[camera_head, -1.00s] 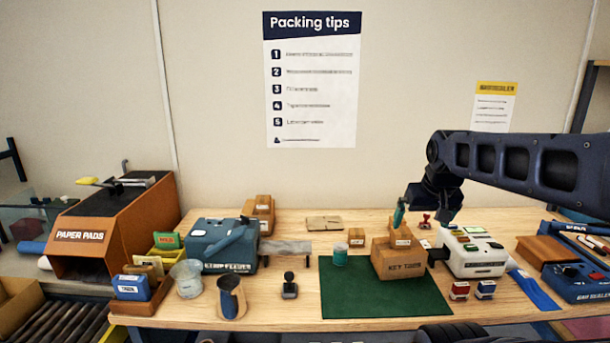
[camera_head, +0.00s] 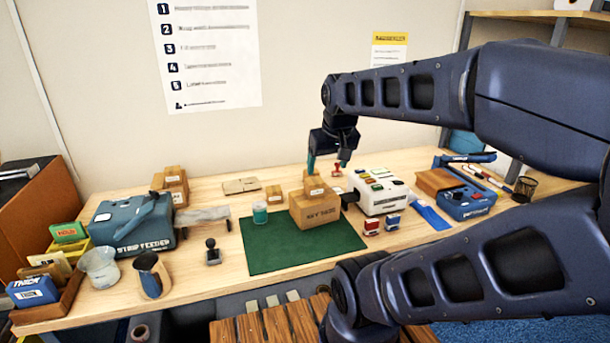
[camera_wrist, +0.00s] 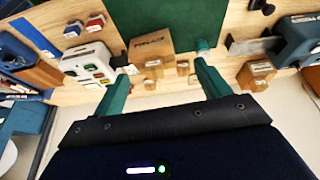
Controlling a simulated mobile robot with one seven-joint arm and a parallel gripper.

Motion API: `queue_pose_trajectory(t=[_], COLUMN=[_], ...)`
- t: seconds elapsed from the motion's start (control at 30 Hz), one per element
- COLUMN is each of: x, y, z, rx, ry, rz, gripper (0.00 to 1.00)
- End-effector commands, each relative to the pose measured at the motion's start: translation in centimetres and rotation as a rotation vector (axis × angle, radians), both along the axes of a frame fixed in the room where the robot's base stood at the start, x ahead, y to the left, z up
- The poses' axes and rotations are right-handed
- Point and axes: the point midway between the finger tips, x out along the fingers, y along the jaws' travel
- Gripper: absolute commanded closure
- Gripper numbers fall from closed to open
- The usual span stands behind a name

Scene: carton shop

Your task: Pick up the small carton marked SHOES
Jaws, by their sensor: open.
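I cannot read which small carton is marked SHOES. One small brown carton (camera_head: 315,187) with a white label sits on top of a larger brown carton (camera_head: 314,213) on the green mat. Another small carton (camera_head: 274,194) stands on the table behind the mat's back edge. My gripper (camera_head: 318,167) is just above and behind the stacked carton in the head view, fingers pointing down. In the wrist view my gripper (camera_wrist: 163,60) shows two green fingers spread apart, with nothing held. Several small cartons, including one labelled box (camera_wrist: 183,67), show between or near the fingers.
More cartons (camera_head: 172,182) are stacked beside the blue strip feeder (camera_head: 130,222). A white machine (camera_head: 380,193) and small stamps (camera_head: 372,227) stand right of the mat. The mat's front (camera_head: 300,255) is clear.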

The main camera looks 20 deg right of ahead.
Motion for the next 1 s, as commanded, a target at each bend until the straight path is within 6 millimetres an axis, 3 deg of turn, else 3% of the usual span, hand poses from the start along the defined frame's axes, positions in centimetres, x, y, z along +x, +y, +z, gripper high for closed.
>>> queue_pose_trajectory(t=[0.53,1.0], x=[13.3,26.0], y=[-2.4,-4.7], z=[1.5,-1.6], rx=[-0.231,-0.399], ry=[0.141,0.285], rz=[0.353,0.694], gripper=[0.25,0.25])
